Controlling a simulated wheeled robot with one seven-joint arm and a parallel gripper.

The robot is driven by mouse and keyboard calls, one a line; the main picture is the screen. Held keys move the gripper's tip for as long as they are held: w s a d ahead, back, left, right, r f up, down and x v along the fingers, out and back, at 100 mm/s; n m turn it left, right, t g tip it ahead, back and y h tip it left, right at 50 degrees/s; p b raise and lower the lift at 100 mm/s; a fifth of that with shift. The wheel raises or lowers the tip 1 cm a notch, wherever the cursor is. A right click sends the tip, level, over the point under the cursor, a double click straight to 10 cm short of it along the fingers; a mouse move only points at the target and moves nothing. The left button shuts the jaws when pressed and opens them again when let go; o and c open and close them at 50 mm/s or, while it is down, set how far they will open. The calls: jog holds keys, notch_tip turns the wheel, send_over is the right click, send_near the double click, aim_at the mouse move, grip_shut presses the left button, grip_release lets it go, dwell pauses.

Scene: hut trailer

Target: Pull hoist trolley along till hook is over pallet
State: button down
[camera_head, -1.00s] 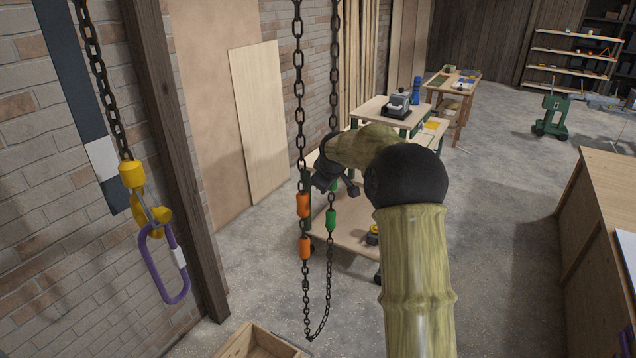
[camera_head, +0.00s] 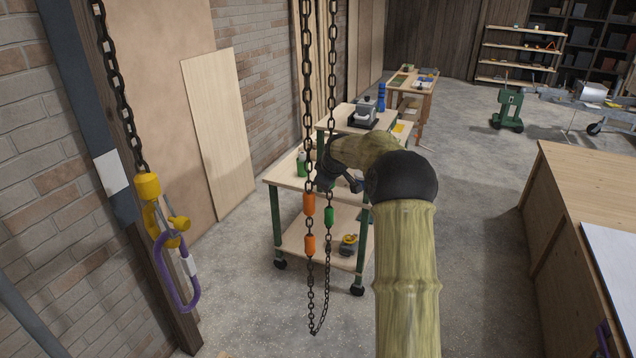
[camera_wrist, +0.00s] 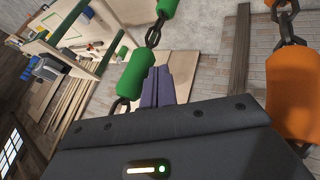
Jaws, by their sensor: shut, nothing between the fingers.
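A yellow hook block (camera_head: 150,190) hangs on a dark chain at the left in the head view, with a purple sling (camera_head: 163,272) in it. A separate looped hand chain hangs mid-picture. It carries orange grips (camera_head: 309,245) and a green grip (camera_head: 328,216). My gripper (camera_head: 352,182) is beside this loop, above the lower green grip. In the wrist view its shut, empty fingers (camera_wrist: 158,86) point past a green grip (camera_wrist: 137,73); an orange grip (camera_wrist: 293,95) is at the right. The trolley is above the picture, and I see no pallet.
A wheeled cart (camera_head: 290,180) with shelves stands behind the chain loop. A wooden post (camera_head: 175,300) and brick wall are at the left. A wooden bench (camera_head: 590,180) is at the right. The concrete floor between cart and bench is clear.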

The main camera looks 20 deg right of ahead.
jog(key=shift+w+d+r, duration=0.1)
jog(key=shift+w+d, duration=0.15)
jog(key=shift+d, duration=0.2)
jog(key=shift+d, duration=0.1)
jog(key=shift+r, duration=0.1)
jog(key=p+v, duration=0.2)
jog(key=v, duration=0.8)
jog(key=shift+a, duration=0.25)
jog(key=shift+a+f, duration=0.1)
jog(key=shift+f, duration=0.15)
